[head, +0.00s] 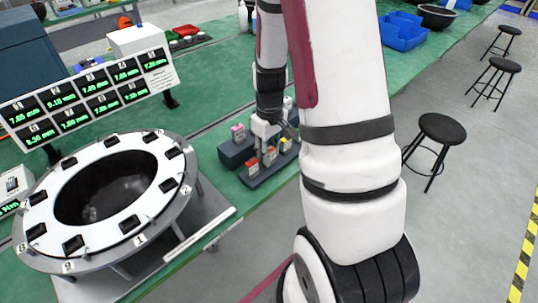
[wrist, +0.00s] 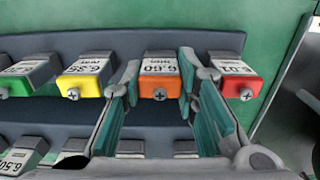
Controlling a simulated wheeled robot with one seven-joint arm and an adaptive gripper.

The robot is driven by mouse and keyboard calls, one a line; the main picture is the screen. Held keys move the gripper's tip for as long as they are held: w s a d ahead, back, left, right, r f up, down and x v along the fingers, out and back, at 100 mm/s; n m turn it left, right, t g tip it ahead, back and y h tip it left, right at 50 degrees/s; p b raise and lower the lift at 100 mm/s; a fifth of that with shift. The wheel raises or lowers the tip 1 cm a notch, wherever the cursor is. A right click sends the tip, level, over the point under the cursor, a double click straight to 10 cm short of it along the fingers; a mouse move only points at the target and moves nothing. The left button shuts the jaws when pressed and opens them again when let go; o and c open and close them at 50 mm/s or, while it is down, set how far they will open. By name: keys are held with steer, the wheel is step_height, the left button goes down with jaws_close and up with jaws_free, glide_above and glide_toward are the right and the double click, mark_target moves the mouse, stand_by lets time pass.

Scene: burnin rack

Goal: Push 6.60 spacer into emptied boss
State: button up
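The 6.60 spacer, an orange-faced block with a screw in its front (wrist: 160,85), sits in the dark rack (wrist: 225,42) in the wrist view. My gripper (wrist: 160,72) has its two green-padded fingers apart, one on each side of this spacer. The fingertips are close to its sides; I cannot tell whether they touch. In the head view my gripper (head: 267,132) is down over the rack on the green bench. The white ring fixture (head: 103,236) with numbered black slots stands to the left. I cannot tell which boss is empty.
In the wrist view a yellow 6.35 spacer (wrist: 83,80) and a red spacer (wrist: 241,80) flank the orange one closely. More spacers fill the near row. In the head view a panel of green readouts (head: 90,92) stands behind the ring.

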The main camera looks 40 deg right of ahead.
steer(key=shift+r, duration=0.15)
jaws_close()
steer(key=shift+r+p, duration=2)
steer(key=shift+r, duration=0.85)
